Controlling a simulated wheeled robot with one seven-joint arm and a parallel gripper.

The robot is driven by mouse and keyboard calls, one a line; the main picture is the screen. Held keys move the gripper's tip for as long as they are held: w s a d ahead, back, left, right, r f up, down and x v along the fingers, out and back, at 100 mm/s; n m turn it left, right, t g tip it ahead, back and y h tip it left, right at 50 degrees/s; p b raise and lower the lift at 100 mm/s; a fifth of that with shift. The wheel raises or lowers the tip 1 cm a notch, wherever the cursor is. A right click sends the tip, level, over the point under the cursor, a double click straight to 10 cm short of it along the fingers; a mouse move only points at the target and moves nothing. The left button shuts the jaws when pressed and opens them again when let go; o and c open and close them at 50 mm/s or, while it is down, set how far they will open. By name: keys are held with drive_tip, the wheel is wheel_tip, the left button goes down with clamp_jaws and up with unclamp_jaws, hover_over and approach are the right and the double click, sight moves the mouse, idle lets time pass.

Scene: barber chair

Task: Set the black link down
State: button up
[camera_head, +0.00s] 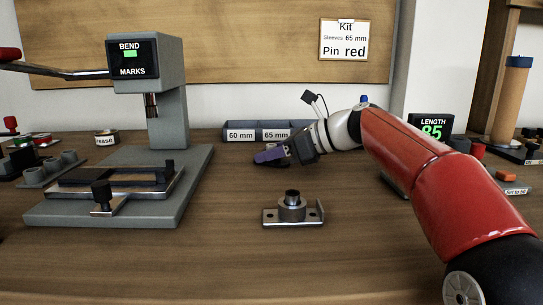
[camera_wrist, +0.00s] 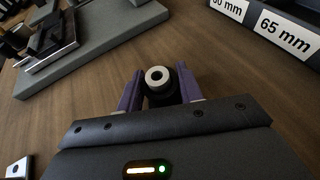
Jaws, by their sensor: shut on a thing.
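My gripper (camera_head: 266,156) reaches in from the right, low over the middle of the bench. Its purple fingers also show in the wrist view (camera_wrist: 159,78), shut on the black link (camera_wrist: 164,97). A pale round ring with a dark hole shows at the end of the link between the fingers. In the head view the black link (camera_head: 271,164) is a small dark shape under the fingers, mostly hidden. I cannot tell whether it touches the bench.
A grey press (camera_head: 170,110) with a BEND MARKS display stands left. A metal fixture with an upright post (camera_head: 292,211) sits in front of my gripper. Sleeve bins marked 60 mm and 65 mm (camera_head: 257,135) are behind. Bare wood (camera_head: 235,255) lies in front.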

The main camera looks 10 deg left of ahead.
drive_tip(key=o, duration=1.1)
drive_tip(key=shift+f, duration=0.1)
drive_tip(key=shift+o, duration=0.2)
drive_tip(key=shift+d+r, duration=0.1)
drive_tip(key=shift+r, duration=0.1)
drive_tip(key=p+v, duration=0.2)
drive_tip(key=v, duration=0.8)
drive_tip(key=shift+d+r, duration=0.15)
drive_tip(key=shift+d, duration=0.15)
drive_tip(key=shift+s+d+r, duration=0.1)
drive_tip(key=shift+d+r, duration=0.1)
drive_tip(key=shift+d, duration=0.35)
